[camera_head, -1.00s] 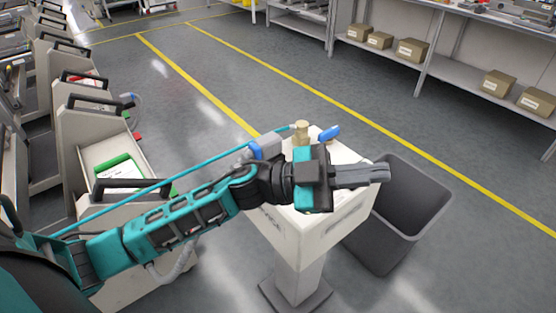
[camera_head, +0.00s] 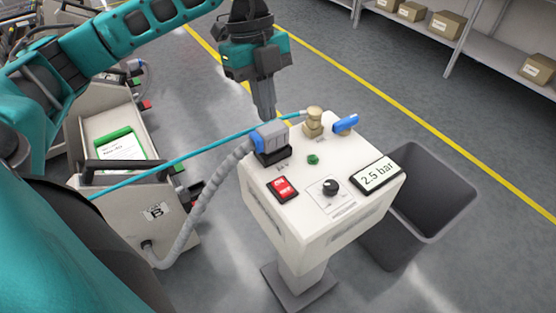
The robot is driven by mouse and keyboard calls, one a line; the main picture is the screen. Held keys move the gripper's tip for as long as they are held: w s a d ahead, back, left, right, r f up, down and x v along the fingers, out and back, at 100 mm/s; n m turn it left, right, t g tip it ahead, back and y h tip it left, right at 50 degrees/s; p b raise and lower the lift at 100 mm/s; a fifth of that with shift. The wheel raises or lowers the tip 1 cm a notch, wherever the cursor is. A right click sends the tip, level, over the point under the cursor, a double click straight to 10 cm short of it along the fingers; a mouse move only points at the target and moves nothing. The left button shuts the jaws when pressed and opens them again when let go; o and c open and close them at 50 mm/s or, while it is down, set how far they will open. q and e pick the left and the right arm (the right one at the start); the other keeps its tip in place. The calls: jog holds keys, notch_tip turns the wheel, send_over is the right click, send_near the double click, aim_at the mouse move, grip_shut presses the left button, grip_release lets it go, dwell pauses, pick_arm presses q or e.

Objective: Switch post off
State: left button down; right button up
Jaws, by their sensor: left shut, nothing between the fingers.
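The post (camera_head: 270,215) is a white box on a grey column with a sloped top panel. On its top are a red rocker switch (camera_head: 283,188), a black rotary knob (camera_head: 331,187), a small green button or lamp (camera_head: 313,159) and a display (camera_head: 377,176) reading "2.5 bar". A brass fitting (camera_head: 314,122) with a blue lever (camera_head: 346,123) stands at its back edge. A grey and blue plug (camera_head: 270,141) sits at its left corner. My left gripper (camera_head: 264,116) is shut and empty, pointing down behind the plug. My right gripper is not in view.
A grey corrugated cable (camera_head: 205,195) and a teal hose (camera_head: 190,153) run from the post to the trolley (camera_head: 180,222) at left. Shelves with cardboard boxes (camera_head: 445,25) are at the back right.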

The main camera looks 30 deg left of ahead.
pick_arm(q)
jog(key=shift+s+f, duration=0.1)
jog(key=b, duration=0.2)
send_near(278, 181)
jog(key=x, duration=0.5)
jog(key=shift+s+d+f, duration=0.1)
jog(key=shift+s+d, duration=0.05)
jog(key=shift+d, duration=0.05)
jog(key=shift+f, duration=0.65)
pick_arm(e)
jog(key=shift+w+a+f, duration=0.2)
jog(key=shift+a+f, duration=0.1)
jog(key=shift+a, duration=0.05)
